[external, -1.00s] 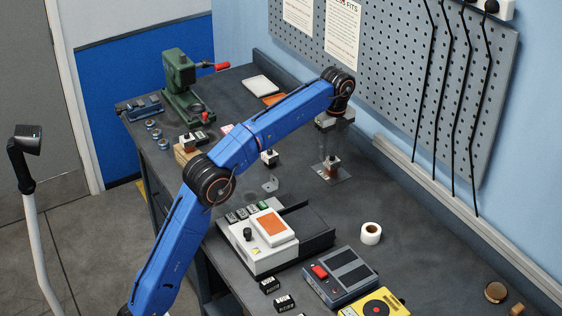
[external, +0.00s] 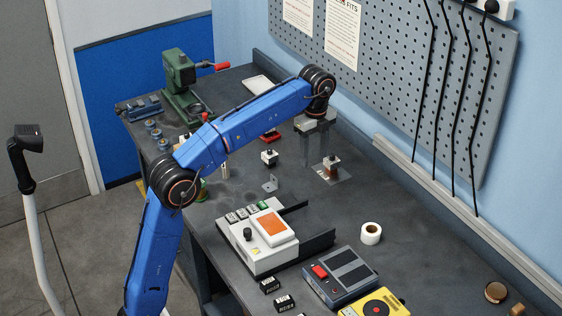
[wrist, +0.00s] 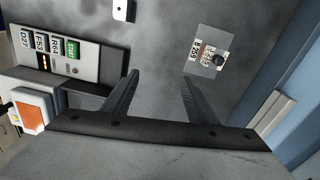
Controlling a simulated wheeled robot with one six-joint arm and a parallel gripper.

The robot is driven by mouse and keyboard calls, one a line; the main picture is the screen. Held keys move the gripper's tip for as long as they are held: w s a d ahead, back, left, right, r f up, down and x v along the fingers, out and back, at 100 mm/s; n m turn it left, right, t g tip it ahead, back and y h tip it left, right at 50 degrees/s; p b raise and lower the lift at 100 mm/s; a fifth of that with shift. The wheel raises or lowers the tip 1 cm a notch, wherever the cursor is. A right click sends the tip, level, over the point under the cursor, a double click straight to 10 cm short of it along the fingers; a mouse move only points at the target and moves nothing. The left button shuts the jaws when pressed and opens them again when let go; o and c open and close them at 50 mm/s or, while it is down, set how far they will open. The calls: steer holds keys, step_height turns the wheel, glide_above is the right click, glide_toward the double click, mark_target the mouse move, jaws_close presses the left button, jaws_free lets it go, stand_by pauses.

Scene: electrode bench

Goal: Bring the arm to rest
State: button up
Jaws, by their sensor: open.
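My gripper (external: 318,152) hangs from the raised blue arm with its fingers pointing down above the bench (external: 235,190). In the wrist view my gripper (wrist: 159,78) shows two dark fingers spread apart with nothing between them. A small black-topped electrode piece (external: 331,167) stands upright on a flat grey plate (external: 343,179). In the wrist view the piece (wrist: 216,60) lies beyond the right finger, apart from it.
A white machine (external: 262,256) with an orange-topped block is at the bench middle. The pegboard wall (external: 400,90) rises behind.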

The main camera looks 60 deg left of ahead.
steer(key=s+d+r+n, duration=0.15)
steer(key=s+d, duration=0.25)
steer(key=s, duration=0.8)
steer(key=s+d+f+n, duration=0.1)
steer(key=s+f, duration=0.2)
steer(key=s, duration=0.8)
steer(key=s+d+f+n, duration=0.1)
steer(key=s+f, duration=0.1)
steer(key=s, duration=0.8)
steer(key=s+d+f+n, duration=0.1)
steer(key=s+f, duration=0.2)
steer(key=s, duration=0.8)
steer(key=a+f+n+t, duration=0.2)
steer(key=f+n, duration=0.4)
steer(key=f, duration=0.4)
steer(key=s+a+f+n+t, duration=0.1)
steer(key=a+f+n+t, duration=0.1)
steer(key=f+n, duration=0.4)
step_height(320, 180, down, 5)
steer(key=shift+a+t, duration=0.3)
steer(key=shift+t, duration=0.1)
